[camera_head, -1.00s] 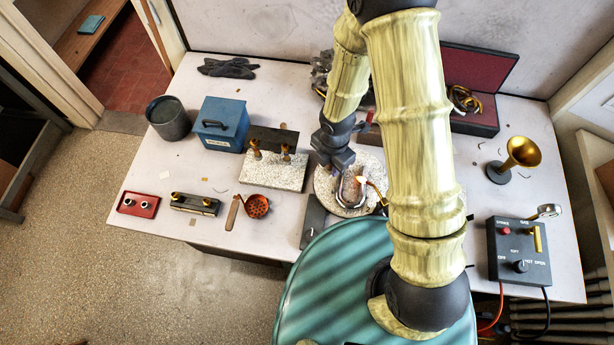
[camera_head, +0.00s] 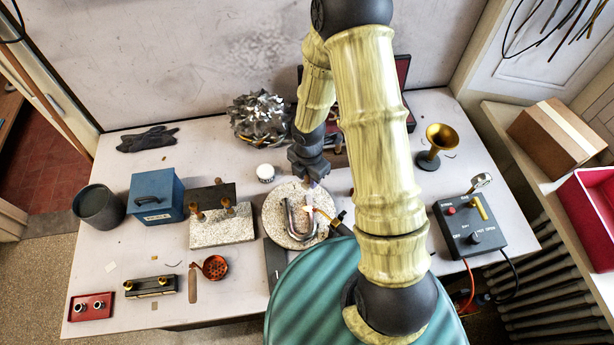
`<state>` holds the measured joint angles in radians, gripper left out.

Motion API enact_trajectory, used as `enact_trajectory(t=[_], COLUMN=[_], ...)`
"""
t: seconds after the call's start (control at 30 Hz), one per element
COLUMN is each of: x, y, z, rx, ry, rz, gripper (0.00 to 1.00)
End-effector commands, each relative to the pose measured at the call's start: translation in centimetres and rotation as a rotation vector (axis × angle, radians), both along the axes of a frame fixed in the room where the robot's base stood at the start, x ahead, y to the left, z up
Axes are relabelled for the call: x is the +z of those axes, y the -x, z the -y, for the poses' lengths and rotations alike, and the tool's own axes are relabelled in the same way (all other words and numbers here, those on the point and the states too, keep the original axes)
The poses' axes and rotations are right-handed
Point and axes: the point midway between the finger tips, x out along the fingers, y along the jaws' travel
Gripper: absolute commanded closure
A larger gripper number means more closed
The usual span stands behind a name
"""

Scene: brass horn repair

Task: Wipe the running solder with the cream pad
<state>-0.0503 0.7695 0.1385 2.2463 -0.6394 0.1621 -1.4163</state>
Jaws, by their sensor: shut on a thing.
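A silver U-shaped tube (camera_head: 301,222) lies on a round pale stone disc (camera_head: 277,229) at the middle of the bench. A small torch (camera_head: 337,221) with a brass tip points at the tube from the right, with a bright flame at its end. I cannot tell whether the pad touches the tube. The solder is too small to make out.
A speckled block (camera_head: 222,231) with brass-coloured posts and a dark bar stands left of the disc. A blue box (camera_head: 156,196), a white jar (camera_head: 265,172) and a crumpled metal heap (camera_head: 262,120) stand farther back. A control box (camera_head: 469,226) and brass horn bell (camera_head: 440,138) stand right.

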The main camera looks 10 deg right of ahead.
Motion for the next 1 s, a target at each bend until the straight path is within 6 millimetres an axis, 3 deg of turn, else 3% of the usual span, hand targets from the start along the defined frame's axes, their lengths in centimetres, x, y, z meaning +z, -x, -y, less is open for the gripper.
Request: enact_trajectory(t=[0.6, 1.0], x=[-6.3, -6.6], y=[0.0, 0.0], z=[0.0, 0.0], rx=[0.001, 0.001], ry=[0.000, 0.000], rz=[0.000, 0.000], gripper=[0.96, 0.96])
